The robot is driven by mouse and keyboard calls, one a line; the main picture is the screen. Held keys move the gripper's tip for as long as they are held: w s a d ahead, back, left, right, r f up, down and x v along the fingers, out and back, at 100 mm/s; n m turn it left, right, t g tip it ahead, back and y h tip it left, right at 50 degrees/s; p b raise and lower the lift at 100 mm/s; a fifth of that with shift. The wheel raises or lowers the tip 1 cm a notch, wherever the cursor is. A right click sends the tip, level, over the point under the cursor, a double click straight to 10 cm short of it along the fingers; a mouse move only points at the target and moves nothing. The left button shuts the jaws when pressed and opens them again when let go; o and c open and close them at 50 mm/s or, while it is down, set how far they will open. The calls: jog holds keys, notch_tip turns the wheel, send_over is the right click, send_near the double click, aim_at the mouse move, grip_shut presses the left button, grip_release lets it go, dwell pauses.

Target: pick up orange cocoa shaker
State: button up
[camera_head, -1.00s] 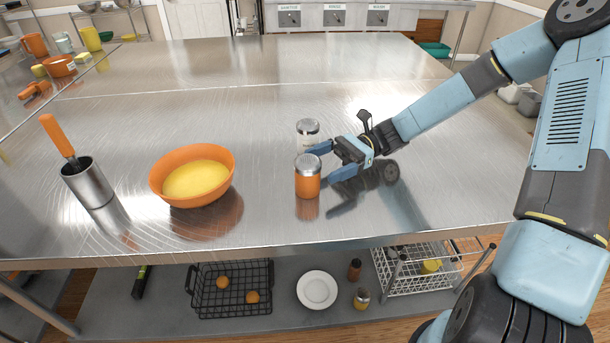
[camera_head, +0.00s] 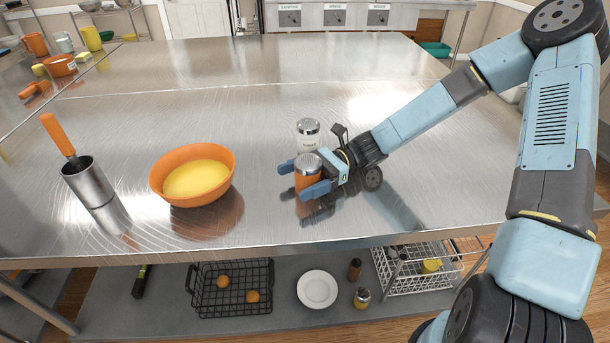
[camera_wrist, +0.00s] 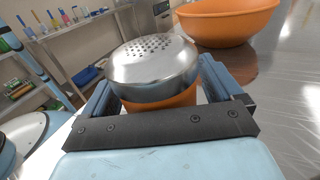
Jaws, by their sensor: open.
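The orange shaker (camera_head: 307,174) with a perforated silver lid stands upright on the steel table. My gripper (camera_head: 301,177) is open, with its two blue fingers on either side of the shaker. In the wrist view the shaker's silver lid (camera_wrist: 152,68) fills the space between the fingers, and a strip of its orange body shows below the lid. I cannot tell whether either finger touches it. A white shaker (camera_head: 308,135) with a silver lid stands just behind the orange one.
An orange bowl (camera_head: 214,198) with yellow contents stands to the left; it also shows in the wrist view (camera_wrist: 228,22). Farther left is a metal cylinder (camera_head: 88,183) holding an orange-handled tool. The table (camera_head: 250,110) is clear behind the shakers. A lower shelf holds baskets and a plate.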

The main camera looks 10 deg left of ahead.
aim_at(296, 170)
jog(key=c, duration=1.1)
jog(key=shift+r, duration=0.45)
notch_tip(296, 170, up, 2)
jog(key=shift+r, duration=0.2)
jog(key=w+a+r, duration=0.5)
jog(key=w+r, duration=0.1)
jog(key=w, duration=0.1)
jog(key=w+a+r, duration=0.3)
jog(key=w, duration=0.1)
jog(key=shift+a+r, duration=0.35)
jog(key=shift+r, duration=0.05)
